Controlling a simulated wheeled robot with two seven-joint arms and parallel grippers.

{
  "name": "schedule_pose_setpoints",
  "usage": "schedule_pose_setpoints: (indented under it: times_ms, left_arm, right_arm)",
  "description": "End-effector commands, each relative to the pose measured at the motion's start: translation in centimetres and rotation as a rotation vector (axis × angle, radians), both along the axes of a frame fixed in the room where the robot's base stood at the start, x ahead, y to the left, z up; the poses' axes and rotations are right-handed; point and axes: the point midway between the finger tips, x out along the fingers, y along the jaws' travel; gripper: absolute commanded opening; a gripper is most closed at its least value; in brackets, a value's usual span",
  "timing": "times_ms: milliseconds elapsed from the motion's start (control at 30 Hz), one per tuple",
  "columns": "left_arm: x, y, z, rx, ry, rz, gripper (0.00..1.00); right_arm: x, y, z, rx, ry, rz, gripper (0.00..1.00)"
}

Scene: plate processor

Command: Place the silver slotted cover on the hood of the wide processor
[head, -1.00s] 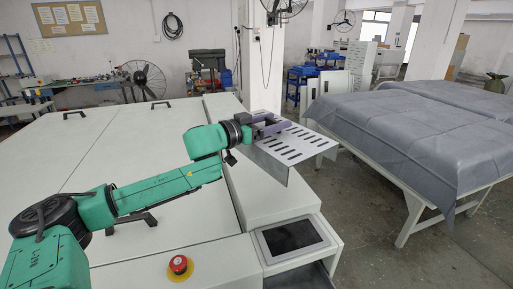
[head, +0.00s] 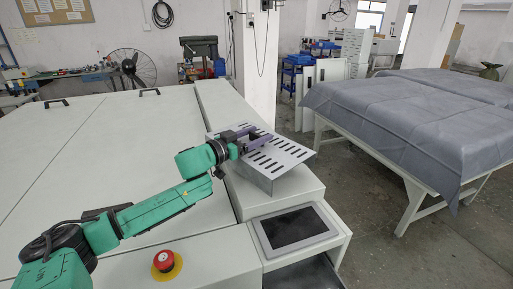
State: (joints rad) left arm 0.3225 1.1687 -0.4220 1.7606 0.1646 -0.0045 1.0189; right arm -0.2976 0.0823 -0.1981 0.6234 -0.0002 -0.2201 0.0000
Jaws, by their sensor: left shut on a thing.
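The silver slotted cover (head: 282,155) is a bent metal sheet with rows of dark slots. My left gripper (head: 258,139) is shut on its upper left edge. The cover sits at or just above the white raised hood (head: 285,190) on the right side of the wide processor (head: 120,130). Its front flap hangs down over the hood's top; I cannot tell whether it touches. Its right corner reaches past the hood's right edge. My right gripper is not in view.
A red emergency button (head: 164,260) on a yellow base and a dark touch screen (head: 294,228) are at the processor's front. A table under a grey cloth (head: 420,120) stands to the right, with bare floor between. A pillar rises behind the hood.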

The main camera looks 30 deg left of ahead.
Motion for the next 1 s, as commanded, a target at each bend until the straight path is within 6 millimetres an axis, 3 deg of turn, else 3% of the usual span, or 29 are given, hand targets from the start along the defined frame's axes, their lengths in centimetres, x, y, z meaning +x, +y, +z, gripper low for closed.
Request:
schedule_pose_setpoints:
  times_ms: [133,433,467,500,800,1000]
  left_arm:
    - [0.0,-0.1,-2.3,-0.003,0.000,-0.001,0.00]
    - [0.0,-0.1,-2.6,-0.001,-0.002,-0.002,0.00]
    - [0.0,-0.1,-2.7,-0.001,0.001,-0.001,0.82]
    - [0.0,-0.1,-2.7,-0.001,0.001,-0.001,0.98]
    - [0.0,-0.1,-2.4,0.000,0.001,-0.002,1.00]
    - [-1.3,0.6,-3.1,-0.001,0.006,0.002,1.00]
  right_arm:
    - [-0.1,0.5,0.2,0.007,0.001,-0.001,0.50]
    - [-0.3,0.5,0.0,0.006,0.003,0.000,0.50]
    - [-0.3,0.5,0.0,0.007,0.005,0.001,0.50]
    - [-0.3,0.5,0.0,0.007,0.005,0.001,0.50]
    - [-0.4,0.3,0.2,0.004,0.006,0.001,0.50]
    - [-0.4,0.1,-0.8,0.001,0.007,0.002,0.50]
